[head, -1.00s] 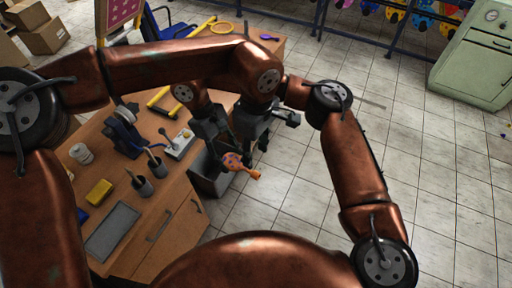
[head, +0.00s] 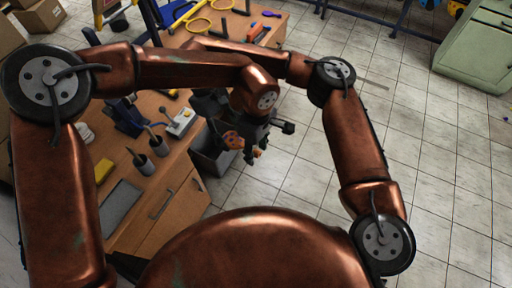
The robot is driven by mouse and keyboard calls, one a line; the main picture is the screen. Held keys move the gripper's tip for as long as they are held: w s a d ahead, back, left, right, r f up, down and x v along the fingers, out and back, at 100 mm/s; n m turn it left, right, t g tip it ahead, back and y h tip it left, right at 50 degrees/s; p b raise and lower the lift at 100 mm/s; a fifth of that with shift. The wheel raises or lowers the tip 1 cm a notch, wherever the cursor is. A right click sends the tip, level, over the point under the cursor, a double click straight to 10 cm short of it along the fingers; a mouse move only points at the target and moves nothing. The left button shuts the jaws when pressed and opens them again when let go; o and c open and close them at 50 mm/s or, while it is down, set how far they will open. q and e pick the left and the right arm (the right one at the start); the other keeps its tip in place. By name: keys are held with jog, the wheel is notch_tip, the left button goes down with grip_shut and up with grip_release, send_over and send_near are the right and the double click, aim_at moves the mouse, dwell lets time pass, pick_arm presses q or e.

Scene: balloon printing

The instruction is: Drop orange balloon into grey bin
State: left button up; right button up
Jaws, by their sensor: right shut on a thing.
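The orange balloon (head: 232,139) with dark spots hangs in the air over the right side of the grey bin (head: 205,167), beside the desk. My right gripper (head: 218,127) reaches in behind my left arm and is shut on the balloon; its grip is mostly hidden. My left gripper (head: 258,152) is just right of the balloon, with its fingers apart and the balloon's orange neck showing near them. I cannot tell if they touch it. The bin's opening is partly covered by the grippers and balloon.
The wooden desk (head: 170,205) is left of the bin and holds dark cups (head: 158,146), a yellow block (head: 103,170), a grey pad (head: 118,205) and a small switch box (head: 180,122). A green cabinet (head: 485,60) stands far right. The tiled floor (head: 430,170) at right is clear.

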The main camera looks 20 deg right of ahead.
pick_arm(q)
jog(key=shift+c, duration=0.3)
jog(key=c, duration=0.9)
pick_arm(e)
jog(key=o, duration=0.9)
